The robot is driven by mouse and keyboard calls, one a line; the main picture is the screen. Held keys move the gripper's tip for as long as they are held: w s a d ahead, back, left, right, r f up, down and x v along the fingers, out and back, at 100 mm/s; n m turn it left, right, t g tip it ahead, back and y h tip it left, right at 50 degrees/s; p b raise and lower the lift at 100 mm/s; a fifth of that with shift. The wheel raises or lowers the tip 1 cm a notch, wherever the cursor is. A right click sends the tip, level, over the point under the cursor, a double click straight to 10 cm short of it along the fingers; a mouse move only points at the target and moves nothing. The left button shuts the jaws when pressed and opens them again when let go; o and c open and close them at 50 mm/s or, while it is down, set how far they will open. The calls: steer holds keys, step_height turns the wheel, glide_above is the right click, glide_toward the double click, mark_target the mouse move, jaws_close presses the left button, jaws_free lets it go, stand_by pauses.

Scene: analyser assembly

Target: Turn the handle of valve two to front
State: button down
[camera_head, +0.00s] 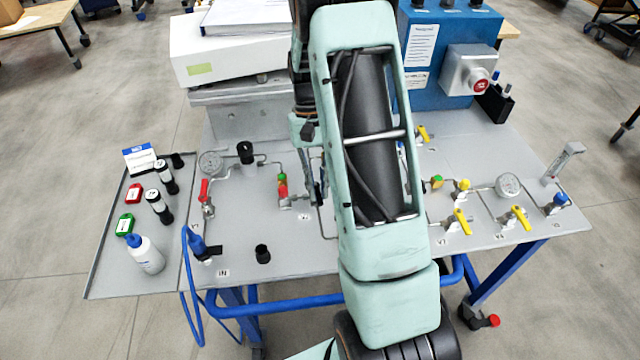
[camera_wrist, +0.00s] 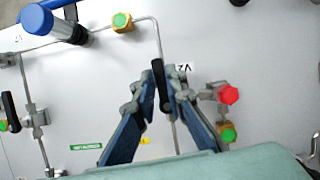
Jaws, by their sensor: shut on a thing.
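In the wrist view, the black handle of valve two (camera_wrist: 158,73) stands between the two fingers of my gripper (camera_wrist: 163,92), next to a small upside-down label reading V2 (camera_wrist: 184,67). The fingers are shut on the handle. It runs roughly up and down in that picture, along a thin metal pipe. Its lower part and the valve body are partly hidden by the fingers. In the head view, my gripper (camera_head: 318,196) reaches down to the panel left of my forearm. The forearm hides the middle of the panel, and I cannot make out the handle there.
In the wrist view, a red knob (camera_wrist: 228,95) and a green-and-yellow fitting (camera_wrist: 228,132) sit close to the right. Another black handle (camera_wrist: 10,108) is at the left edge. In the head view, a gauge (camera_head: 212,163) and yellow-handled valves (camera_head: 462,221) flank my arm.

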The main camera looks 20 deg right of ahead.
steer(key=shift+a+m, duration=0.15)
steer(key=shift+m, duration=0.35)
steer(key=c, duration=2)
jaws_free()
steer(key=shift+o, duration=0.2)
steer(key=v, duration=1.2)
